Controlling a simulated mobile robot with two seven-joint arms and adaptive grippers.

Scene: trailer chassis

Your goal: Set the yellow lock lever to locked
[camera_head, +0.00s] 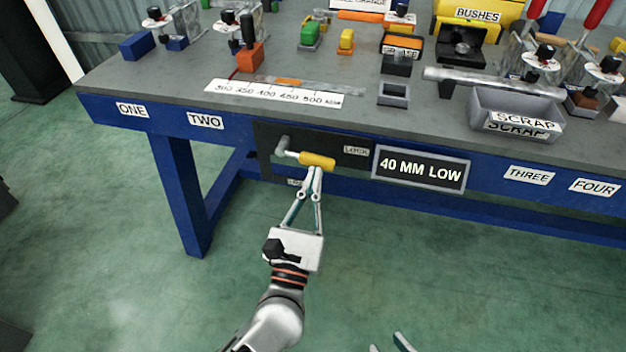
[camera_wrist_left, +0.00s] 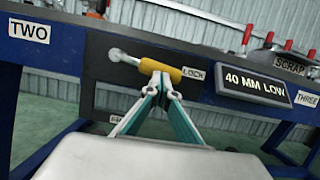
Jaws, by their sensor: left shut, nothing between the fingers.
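The yellow lock lever (camera_head: 317,161) sits on a dark panel on the blue front of the bench. Its grey arm runs from a pivot at the left, and the yellow handle points right and slightly down, just left of and below the LOCK label (camera_head: 356,150). In the left wrist view the handle (camera_wrist_left: 161,68) lies beside the LOCK label (camera_wrist_left: 194,74). My left gripper (camera_head: 314,172) is shut and empty, its fingertips at the underside of the handle, seemingly touching it. My right gripper (camera_head: 390,345) shows only its fingertips at the bottom edge.
A second label (camera_head: 296,182) at the panel's lower left is partly hidden. A 40 MM LOW sign (camera_head: 420,168) is right of the panel. The grey bench top (camera_head: 180,75) carries several blocks, fixtures and a SCRAP bin (camera_head: 480,107). The floor in front is clear.

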